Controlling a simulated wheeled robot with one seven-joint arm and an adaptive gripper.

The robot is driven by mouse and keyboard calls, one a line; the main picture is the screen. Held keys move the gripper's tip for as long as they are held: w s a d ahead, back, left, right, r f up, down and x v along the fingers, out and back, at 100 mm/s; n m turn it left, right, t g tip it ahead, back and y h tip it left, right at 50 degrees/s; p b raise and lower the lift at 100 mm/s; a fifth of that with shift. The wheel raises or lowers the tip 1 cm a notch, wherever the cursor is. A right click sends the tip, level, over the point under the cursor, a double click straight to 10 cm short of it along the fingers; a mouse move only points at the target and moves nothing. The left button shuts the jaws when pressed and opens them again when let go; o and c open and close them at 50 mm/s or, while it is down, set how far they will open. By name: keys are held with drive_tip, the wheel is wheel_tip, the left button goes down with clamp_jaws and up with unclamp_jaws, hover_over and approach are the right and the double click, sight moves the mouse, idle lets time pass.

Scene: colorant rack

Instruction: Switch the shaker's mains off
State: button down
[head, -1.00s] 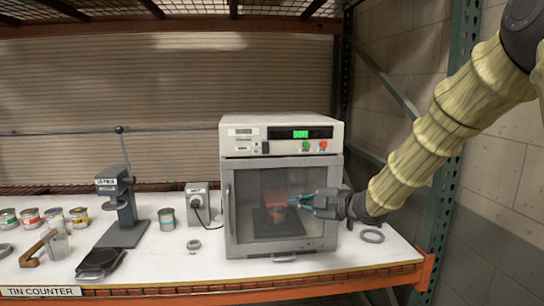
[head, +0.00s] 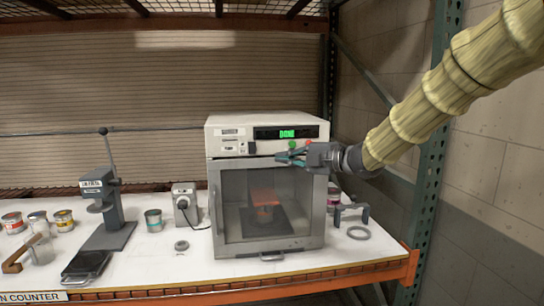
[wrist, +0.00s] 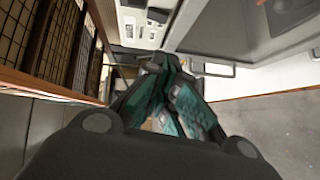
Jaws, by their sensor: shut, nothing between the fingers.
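The shaker (head: 228,128) is a pale cabinet with a glass door (head: 235,200), which is shut, on a white counter. Its top panel has a green lit display (head: 287,133) that seems to read DONE, a small dark switch (head: 252,147) left of it, and a red button (head: 308,144) below it. My gripper (head: 279,158) is in front of the panel's lower edge, below and right of the dark switch. Its teal fingers (wrist: 160,65) are shut and empty. I cannot tell whether it touches the panel, or the switch's position.
A grey box with a plug and cable (head: 184,200) stands left of the shaker. Further left are a tin (head: 154,220), a lever press (head: 108,205) and several more tins. A grey ring (head: 358,232) lies to the right. A green rack post (head: 430,150) stands right of the counter.

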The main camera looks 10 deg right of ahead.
sight(252, 148)
drive_tip(key=w+d+p+x, duration=0.2)
drive_tip(key=p+x, duration=0.2)
drive_tip(key=x, duration=0.8)
drive_tip(key=shift+a+f+p, duration=0.2)
drive_tip(key=shift+f+p, duration=0.05)
drive_tip(key=shift+p, duration=0.15)
drive_tip(key=shift+w, duration=0.1)
